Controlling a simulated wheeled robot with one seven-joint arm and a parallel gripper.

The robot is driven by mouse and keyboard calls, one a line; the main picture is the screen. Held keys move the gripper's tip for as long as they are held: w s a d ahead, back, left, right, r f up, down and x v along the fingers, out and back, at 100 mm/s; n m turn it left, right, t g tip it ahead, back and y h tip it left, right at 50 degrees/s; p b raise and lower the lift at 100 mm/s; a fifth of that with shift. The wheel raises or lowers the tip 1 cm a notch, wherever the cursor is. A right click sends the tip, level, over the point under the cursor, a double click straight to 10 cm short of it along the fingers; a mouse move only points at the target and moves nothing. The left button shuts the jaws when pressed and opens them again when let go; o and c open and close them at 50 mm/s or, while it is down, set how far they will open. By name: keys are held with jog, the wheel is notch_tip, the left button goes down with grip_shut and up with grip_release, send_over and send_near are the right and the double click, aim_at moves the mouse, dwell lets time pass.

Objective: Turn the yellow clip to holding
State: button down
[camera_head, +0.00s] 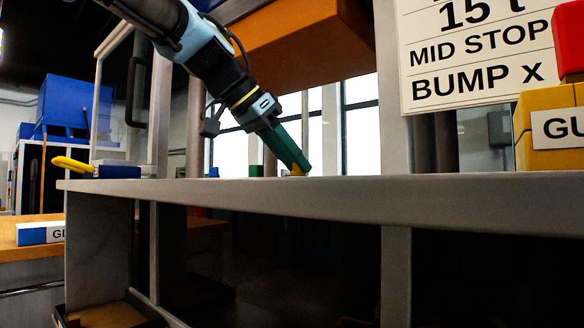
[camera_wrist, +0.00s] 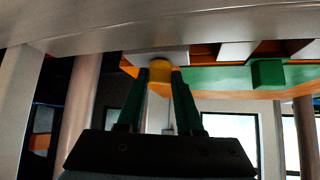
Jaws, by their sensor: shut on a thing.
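The yellow clip (camera_wrist: 160,68) sits between the tips of my gripper's green fingers in the wrist view. In the head view, a small yellow part of it (camera_head: 297,171) shows at the fingertips, just above the far edge of the grey bench. My gripper (camera_head: 299,164) reaches down from the upper left, tilted, and is shut on the clip. Its two fingers also show in the wrist view (camera_wrist: 161,76), one on each side of the clip. The clip's lower part and its exact turn position are hidden.
The grey bench top (camera_head: 400,200) runs across the view. A yellow handle with a blue block (camera_head: 115,171) lies at its left end. A yellow box (camera_head: 540,153) and a red block (camera_head: 570,40) stand right. An orange beam (camera_head: 290,50) hangs above. A sign (camera_head: 475,50) reads "MID STOP".

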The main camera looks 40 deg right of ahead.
jog(key=shift+s+n+t+p, duration=0.2)
jog(key=shift+n+t+p, duration=0.2)
jog(key=shift+n+t, duration=1.2)
jog(key=shift+f+n, duration=0.1)
jog(key=shift+n, duration=0.3)
jog(key=c, duration=0.6)
grip_release()
jog(key=shift+o, duration=0.2)
jog(key=p+v, duration=0.1)
jog(key=v, duration=1)
jog(key=shift+d, duration=0.2)
jog(key=shift+w, duration=0.1)
